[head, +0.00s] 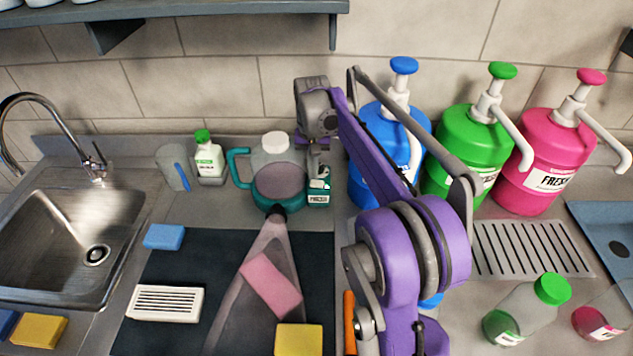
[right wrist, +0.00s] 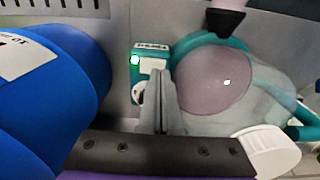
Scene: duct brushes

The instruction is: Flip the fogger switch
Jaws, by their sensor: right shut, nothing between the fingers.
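The fogger (head: 277,180) is a rounded tank with a teal base and handle and a white cap, standing at the back of the counter. A pale translucent cone spreads from its dark nozzle (head: 276,210) over the dark mat. A small teal switch box (head: 318,198) stands at its right side. In the right wrist view the box (right wrist: 152,50) shows a lit green lamp and white parts; the switch lever is partly hidden by my fingers. My right gripper (right wrist: 160,80) is shut and empty, its tips right at the box; I cannot tell whether they touch. My left gripper is not in view.
The blue pump bottle (head: 365,150) stands close to the right of my right gripper, with green (head: 460,150) and pink (head: 545,155) ones beyond. A green-capped bottle (head: 208,160) and a grey jug (head: 173,167) stand left.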

